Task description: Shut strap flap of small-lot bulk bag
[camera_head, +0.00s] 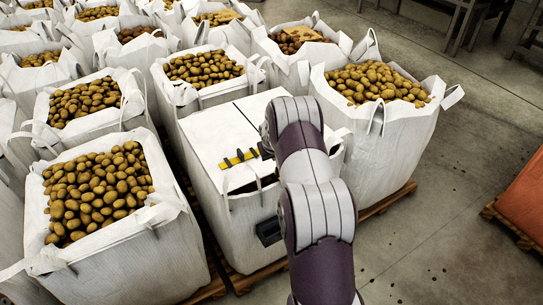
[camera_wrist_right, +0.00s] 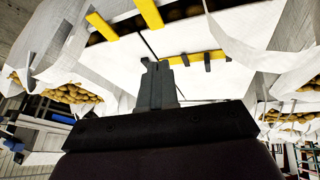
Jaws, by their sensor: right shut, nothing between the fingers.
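The small-lot bulk bag (camera_head: 225,125) stands in the middle of the head view, with a mostly covered white top. A yellow strap (camera_head: 238,158) with dark bands lies on the top near its front edge, beside a dark opening. My right arm reaches over the bag's right side, and its gripper is mostly hidden behind the arm there. In the right wrist view, the right gripper (camera_wrist_right: 155,68) is shut and empty. Yellow strap pieces (camera_wrist_right: 195,58) show beyond its fingertips against the white top; whether they touch cannot be told. My left gripper is not in view.
Open white bags full of potatoes stand close on the left (camera_head: 180,240), behind (camera_head: 168,92) and right (camera_head: 360,150). A dark box-like piece (camera_head: 268,231) is on the middle bag's front. Concrete floor (camera_head: 440,220) is free at right, before an orange container (camera_head: 524,205).

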